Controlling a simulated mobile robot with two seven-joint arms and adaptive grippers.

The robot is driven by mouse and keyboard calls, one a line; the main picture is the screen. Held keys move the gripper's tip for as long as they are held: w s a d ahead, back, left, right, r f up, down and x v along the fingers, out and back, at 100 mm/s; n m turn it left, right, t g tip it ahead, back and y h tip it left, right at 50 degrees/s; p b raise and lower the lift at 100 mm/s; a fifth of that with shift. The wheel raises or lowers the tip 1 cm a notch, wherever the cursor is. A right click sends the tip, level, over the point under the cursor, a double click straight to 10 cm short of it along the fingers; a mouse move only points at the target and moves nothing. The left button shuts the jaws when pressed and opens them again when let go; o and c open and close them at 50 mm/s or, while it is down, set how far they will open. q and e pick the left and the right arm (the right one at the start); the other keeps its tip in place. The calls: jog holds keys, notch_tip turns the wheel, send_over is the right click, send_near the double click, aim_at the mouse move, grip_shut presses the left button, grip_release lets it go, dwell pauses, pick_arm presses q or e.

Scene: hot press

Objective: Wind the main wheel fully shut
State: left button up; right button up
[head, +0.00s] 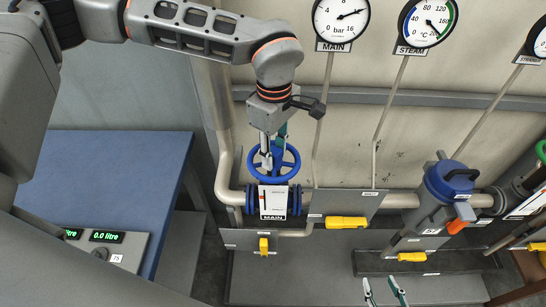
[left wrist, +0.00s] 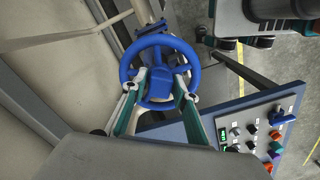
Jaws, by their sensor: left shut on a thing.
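The blue main wheel (head: 290,165) sits on a blue-flanged valve in the pipe, above a white plate (head: 273,198) labelled MAIN. In the left wrist view the wheel (left wrist: 160,40) faces the camera. My left gripper (head: 268,158) reaches it from above. In the left wrist view its two fingers (left wrist: 160,76) are shut on the wheel, one at each side of the blue hub. The exact contact is partly hidden in the head view. My right gripper (head: 383,287) shows only its two fingertips at the bottom edge, apart and empty.
The MAIN gauge (head: 341,18) has its needle pointing up and right. A STEAM gauge (head: 428,22) hangs beside it. Yellow handles (head: 347,223) and a blue-capped strainer (head: 446,186) stand right of the wheel. A blue-topped bench (head: 110,180) with litre displays lies left.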

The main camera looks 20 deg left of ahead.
pick_arm(q)
jog(key=m, duration=0.8)
jog(key=shift+m, duration=0.4)
jog(key=m, duration=0.8)
jog(key=shift+m, duration=0.3)
jog(key=o, duration=0.9)
jog(key=shift+o, duration=0.2)
